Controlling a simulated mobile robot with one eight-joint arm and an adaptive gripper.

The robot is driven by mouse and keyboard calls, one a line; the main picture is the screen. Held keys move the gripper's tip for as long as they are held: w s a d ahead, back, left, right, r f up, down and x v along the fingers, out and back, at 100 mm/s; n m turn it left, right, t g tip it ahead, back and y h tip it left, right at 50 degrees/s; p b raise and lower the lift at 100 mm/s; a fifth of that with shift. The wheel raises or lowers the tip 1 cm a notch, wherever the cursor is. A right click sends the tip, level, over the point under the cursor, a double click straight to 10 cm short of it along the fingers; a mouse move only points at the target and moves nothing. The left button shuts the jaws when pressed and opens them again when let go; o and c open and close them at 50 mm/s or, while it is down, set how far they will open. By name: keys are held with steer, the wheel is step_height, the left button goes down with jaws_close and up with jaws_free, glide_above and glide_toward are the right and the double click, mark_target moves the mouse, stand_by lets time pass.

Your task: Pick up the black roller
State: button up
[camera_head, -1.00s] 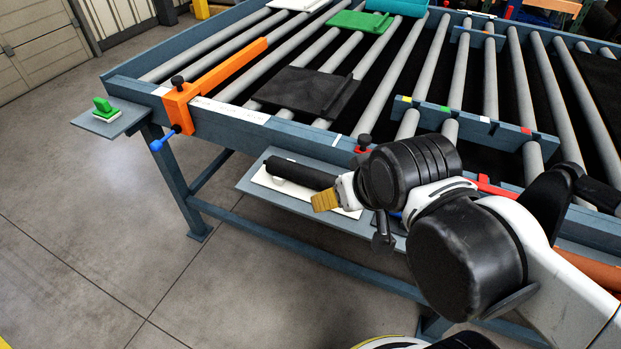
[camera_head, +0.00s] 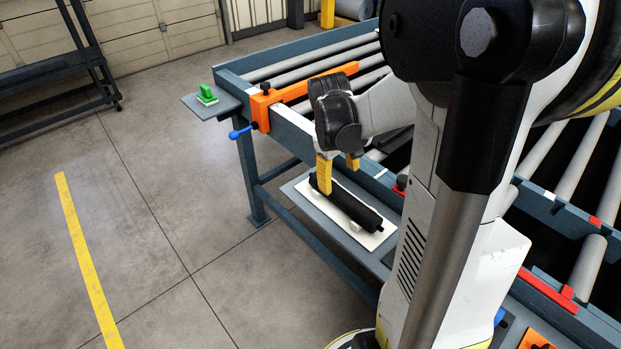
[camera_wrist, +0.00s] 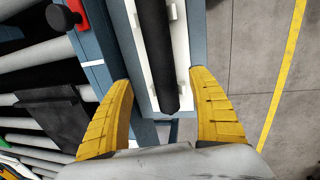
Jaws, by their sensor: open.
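The black roller (camera_head: 345,205) lies on a white holder (camera_head: 372,240) on the blue-grey side shelf below the conveyor frame. My gripper (camera_head: 338,174) is above the roller's far-left end, with its yellow fingers pointing down. My open gripper (camera_wrist: 163,115) has one finger on each side of the roller's near end, with a gap on both sides. The fingers hold nothing.
An orange clamp (camera_head: 262,108) with a blue handle grips the frame corner. A green-handled block (camera_head: 207,95) sits on a small corner shelf.

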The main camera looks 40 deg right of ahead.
mark_target(343, 195)
steer(key=f, duration=0.2)
steer(key=f+b, duration=0.1)
steer(key=f, duration=0.1)
steer(key=shift+d, duration=0.35)
steer(key=f, duration=0.1)
steer(key=f+b, duration=0.1)
steer(key=f, duration=0.1)
steer(key=f+b, duration=0.1)
steer(key=f, duration=0.1)
steer(key=shift+s+d+f, duration=0.1)
steer(key=shift+s+d, duration=0.3)
steer(key=c, duration=1.5)
